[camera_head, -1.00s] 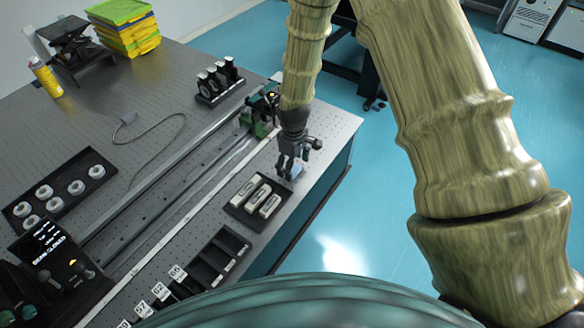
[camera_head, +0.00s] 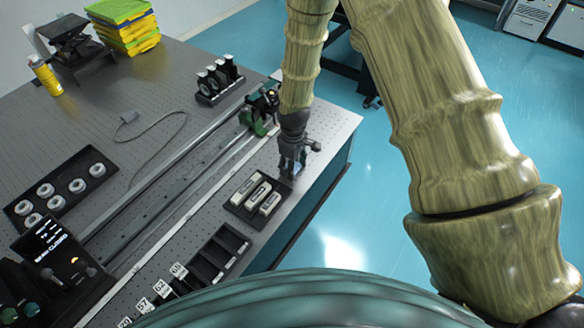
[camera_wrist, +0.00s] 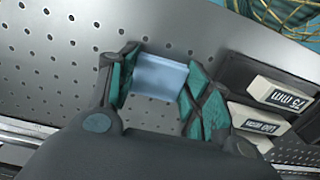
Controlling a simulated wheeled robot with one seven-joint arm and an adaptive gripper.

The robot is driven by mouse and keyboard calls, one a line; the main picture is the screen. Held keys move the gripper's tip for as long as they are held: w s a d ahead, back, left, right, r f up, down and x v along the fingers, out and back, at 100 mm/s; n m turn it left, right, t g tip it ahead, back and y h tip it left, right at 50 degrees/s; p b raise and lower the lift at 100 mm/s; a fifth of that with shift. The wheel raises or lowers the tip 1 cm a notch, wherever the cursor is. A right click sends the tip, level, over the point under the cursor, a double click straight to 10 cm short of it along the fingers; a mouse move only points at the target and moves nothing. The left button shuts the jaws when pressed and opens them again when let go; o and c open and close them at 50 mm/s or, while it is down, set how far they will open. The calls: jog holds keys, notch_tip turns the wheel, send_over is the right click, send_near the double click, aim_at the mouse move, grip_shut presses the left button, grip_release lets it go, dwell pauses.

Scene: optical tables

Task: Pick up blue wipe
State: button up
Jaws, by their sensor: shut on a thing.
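The blue wipe (camera_wrist: 160,76) is a small pale blue piece between the two fingers of my gripper (camera_wrist: 158,92) in the wrist view. The fingers touch its left and right sides, and my gripper is shut on it. In the head view my gripper (camera_head: 292,166) points down at the right edge of the perforated table, just behind the black tray of pale blocks. The wipe is mostly hidden by the fingers there. I cannot tell whether the wipe is clear of the table top.
The black tray (camera_head: 233,206) with 3 pale blocks stands close beside my gripper. A rail (camera_head: 185,158) runs along the table to the left. The table's right edge (camera_head: 335,160) is close.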

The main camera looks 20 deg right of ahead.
jog(key=shift+r+b, duration=0.6)
jog(key=shift+r, duration=0.2)
jog(key=shift+r+b, duration=0.5)
jog(key=shift+r, duration=0.45)
jog(key=s+d+r+b, duration=0.1)
jog(key=s+d+b, duration=0.3)
jog(key=s+d, duration=0.6)
jog(key=shift+s+d+r, duration=0.25)
jog(key=shift+s+r, duration=0.05)
jog(key=shift+s, duration=0.8)
